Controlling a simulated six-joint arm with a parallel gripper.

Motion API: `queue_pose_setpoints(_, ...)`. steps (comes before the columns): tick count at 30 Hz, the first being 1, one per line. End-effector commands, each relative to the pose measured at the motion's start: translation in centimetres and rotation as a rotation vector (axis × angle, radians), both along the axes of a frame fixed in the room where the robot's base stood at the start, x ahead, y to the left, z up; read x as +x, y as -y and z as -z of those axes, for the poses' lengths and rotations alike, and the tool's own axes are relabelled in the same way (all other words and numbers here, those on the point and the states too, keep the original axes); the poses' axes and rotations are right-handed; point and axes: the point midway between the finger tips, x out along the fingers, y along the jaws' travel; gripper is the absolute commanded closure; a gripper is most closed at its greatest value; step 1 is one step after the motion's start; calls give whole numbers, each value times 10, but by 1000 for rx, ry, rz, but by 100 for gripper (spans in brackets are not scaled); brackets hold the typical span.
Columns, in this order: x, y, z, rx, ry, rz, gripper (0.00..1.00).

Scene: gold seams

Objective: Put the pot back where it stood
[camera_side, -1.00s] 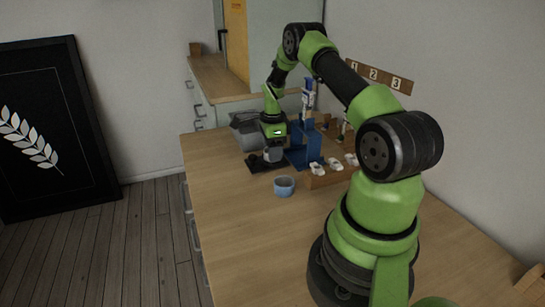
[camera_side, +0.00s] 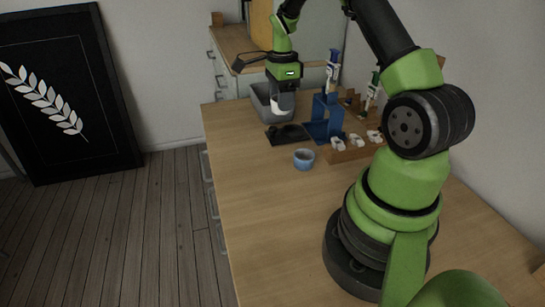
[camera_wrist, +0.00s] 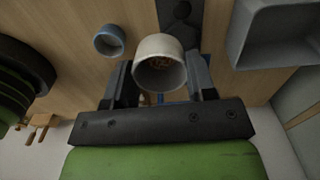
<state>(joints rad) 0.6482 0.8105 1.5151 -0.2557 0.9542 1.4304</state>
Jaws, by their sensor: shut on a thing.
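The pot (camera_wrist: 158,48) is off-white and round, with its open mouth toward the wrist camera and some brownish-gold marks inside. My gripper (camera_wrist: 160,66) is shut on it, one finger on each side. In the side view the pot (camera_side: 282,104) hangs upright under my gripper (camera_side: 283,94), clear above the table and in front of the grey bin. A black plate (camera_side: 287,134) with a rounded dark shape on it lies below; it also shows in the wrist view (camera_wrist: 180,12). The pot's underside is hidden in the wrist view.
A grey bin (camera_side: 262,100) stands behind the pot. A blue stand (camera_side: 325,112) with upright syringe-like tools is right of the plate. A small blue cup (camera_side: 304,159) stands nearer. A wooden tray (camera_side: 345,154) holds white pieces. The front tabletop is clear.

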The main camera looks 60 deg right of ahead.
Motion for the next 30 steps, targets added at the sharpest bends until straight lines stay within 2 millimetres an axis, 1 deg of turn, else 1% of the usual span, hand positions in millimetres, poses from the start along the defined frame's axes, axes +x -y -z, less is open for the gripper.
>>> queue_pose_setpoints(1, 1, -21, 1, 2, -4, -58, 74)
queue_pose_setpoints(3, 0, -47, 3, 2, -4, -130, 74)
queue_pose_setpoints(6, -5, -79, 4, 1, 0, -222, 74)
queue_pose_setpoints(9, -13, -104, 6, 2, 1, -294, 74)
queue_pose_setpoints(12, -20, -119, 7, 0, 2, -341, 74)
queue_pose_setpoints(14, -22, -125, 9, 1, 3, -357, 74)
queue_pose_setpoints(17, -25, -129, 23, 3, -1, -369, 74)
queue_pose_setpoints(21, -25, -129, 50, 4, -2, -368, 74)
queue_pose_setpoints(24, -25, -128, 62, 3, -1, -368, 74)
queue_pose_setpoints(28, -24, -128, 74, 3, 0, -366, 74)
queue_pose_setpoints(30, -25, -128, 85, 4, -2, -367, 74)
